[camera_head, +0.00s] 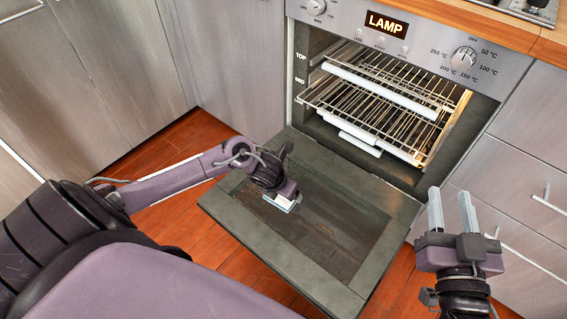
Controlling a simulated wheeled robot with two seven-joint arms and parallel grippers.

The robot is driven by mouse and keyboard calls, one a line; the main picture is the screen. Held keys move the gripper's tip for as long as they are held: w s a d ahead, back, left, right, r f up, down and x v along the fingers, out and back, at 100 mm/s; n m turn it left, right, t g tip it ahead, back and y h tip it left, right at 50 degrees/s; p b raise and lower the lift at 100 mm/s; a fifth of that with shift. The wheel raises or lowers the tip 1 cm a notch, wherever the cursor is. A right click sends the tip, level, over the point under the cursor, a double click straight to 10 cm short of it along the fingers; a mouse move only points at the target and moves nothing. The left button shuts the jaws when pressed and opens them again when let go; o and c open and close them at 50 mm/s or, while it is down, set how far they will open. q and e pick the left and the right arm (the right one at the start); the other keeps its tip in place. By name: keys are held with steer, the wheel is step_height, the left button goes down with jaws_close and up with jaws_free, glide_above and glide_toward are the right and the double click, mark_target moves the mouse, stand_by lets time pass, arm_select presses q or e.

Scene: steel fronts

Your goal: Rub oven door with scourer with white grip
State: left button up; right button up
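The oven door (353,205) is folded down open, its inner face up, with brownish smudges on its dark glass panel. My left arm reaches in from the left, and my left gripper (284,193) points down over the left part of the door. A small white and light blue piece, seemingly the scourer (279,202), shows under its fingers at the glass; its grip is mostly hidden. I cannot tell how firmly it presses on the door. My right gripper (451,210) is empty, fingers apart and pointing up, to the right of the door.
The oven (385,85) is open above the door, with wire racks inside and a lit LAMP display (386,24). Steel drawers with bar handles (548,203) stand at the right, close to my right gripper. Steel cabinets (90,70) stand at the left. The wooden floor (190,215) is clear.

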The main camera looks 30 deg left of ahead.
arm_select(q)
steer(key=shift+r+p, duration=0.4)
steer(key=shift+r, duration=0.3)
steer(key=shift+r+p, duration=0.25)
steer(key=shift+p, duration=0.15)
arm_select(e)
steer(key=s+f+g+h, duration=0.1)
steer(key=s+f+g, duration=0.1)
steer(key=f, duration=0.4)
steer(key=s+f+g+h, duration=0.1)
steer(key=s+f+g, duration=0.1)
steer(key=f+g, duration=0.2)
steer(key=shift+d+f, duration=0.4)
steer(key=shift+f, duration=0.65)
